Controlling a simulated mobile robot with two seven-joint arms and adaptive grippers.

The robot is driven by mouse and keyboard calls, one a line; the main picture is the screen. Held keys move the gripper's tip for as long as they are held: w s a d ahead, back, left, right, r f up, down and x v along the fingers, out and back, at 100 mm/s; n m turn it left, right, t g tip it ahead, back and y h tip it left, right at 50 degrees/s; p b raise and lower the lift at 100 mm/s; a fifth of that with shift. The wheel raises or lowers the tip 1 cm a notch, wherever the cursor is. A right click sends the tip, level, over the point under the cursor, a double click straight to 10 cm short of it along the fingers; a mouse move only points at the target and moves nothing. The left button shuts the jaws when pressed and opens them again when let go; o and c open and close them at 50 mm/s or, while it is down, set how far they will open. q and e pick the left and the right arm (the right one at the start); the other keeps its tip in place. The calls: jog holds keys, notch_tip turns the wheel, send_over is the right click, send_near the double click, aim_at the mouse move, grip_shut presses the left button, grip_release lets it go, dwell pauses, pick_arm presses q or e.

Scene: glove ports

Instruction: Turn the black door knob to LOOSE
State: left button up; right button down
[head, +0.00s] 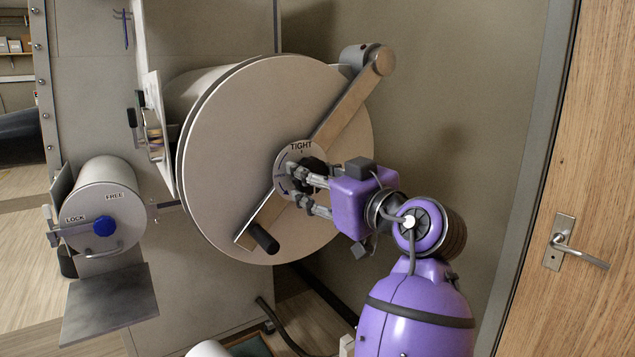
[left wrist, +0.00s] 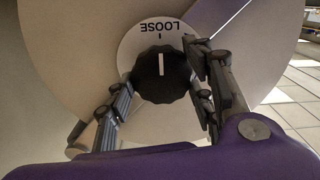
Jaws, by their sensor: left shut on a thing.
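The black door knob (head: 313,165) sits on a pale dial plate (head: 287,155) at the middle of the big round door (head: 230,140). In the head view TIGHT is at the top of the dial; the knob is partly hidden by my fingers. My left gripper (head: 306,190) reaches in from the lower right, its fingers on either side of the knob and shut on it. In the left wrist view the knob (left wrist: 162,78) has a white line pointing at the tick by LOOSE, which reads upside down there. My right gripper is not in view.
A grey bar (head: 347,108) crosses the door, with a black handle (head: 263,238) at its lower end. A smaller port with a blue knob (head: 104,226), marked LOCK and FREE, is at the left. A wooden door (head: 590,150) is at the right.

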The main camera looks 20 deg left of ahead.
pick_arm(q)
jog(key=shift+r, duration=0.2)
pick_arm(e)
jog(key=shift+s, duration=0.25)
pick_arm(q)
jog(key=o, duration=1.1)
jog(key=shift+w+f, duration=0.1)
jog(key=shift+w, duration=0.1)
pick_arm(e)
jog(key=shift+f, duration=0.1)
pick_arm(q)
jog(key=shift+s, duration=0.15)
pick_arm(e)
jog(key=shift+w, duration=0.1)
pick_arm(q)
jog(key=v, duration=1.2)
